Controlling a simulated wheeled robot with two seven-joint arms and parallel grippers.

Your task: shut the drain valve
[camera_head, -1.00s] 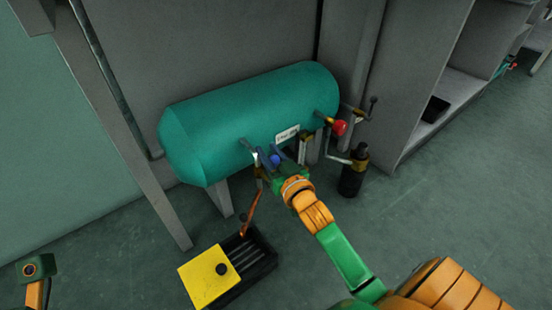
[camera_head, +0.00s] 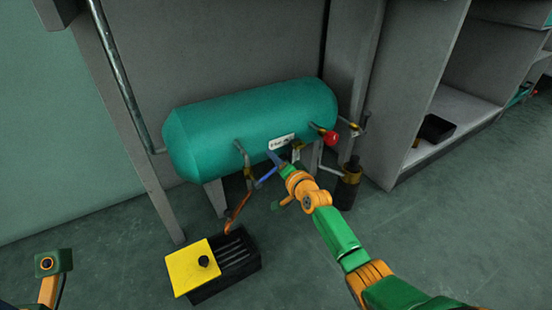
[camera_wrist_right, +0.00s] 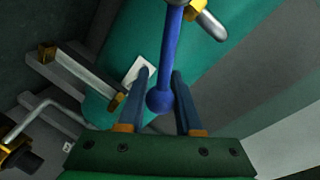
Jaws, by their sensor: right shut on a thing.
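The drain valve has a blue lever with a ball end; it shows in the head view (camera_head: 265,178) and in the right wrist view (camera_wrist_right: 171,50). The valve sits on a bent pipe under the teal tank (camera_head: 250,120), and a copper tube (camera_head: 237,208) runs down from there. My right gripper (camera_head: 283,163) is at the lever below the tank. In the right wrist view its two blue-grey fingers (camera_wrist_right: 160,80) are on either side of the lever near the ball, shut on it. Only a piece of my left arm shows at lower left; its fingers are not visible.
A black box (camera_head: 240,262) with a yellow lid (camera_head: 192,266) stands on the floor below the valve. A red knob (camera_head: 331,138) and a dark cylinder (camera_head: 347,190) are right of my gripper. A grey shelf unit stands at right. The floor in front is open.

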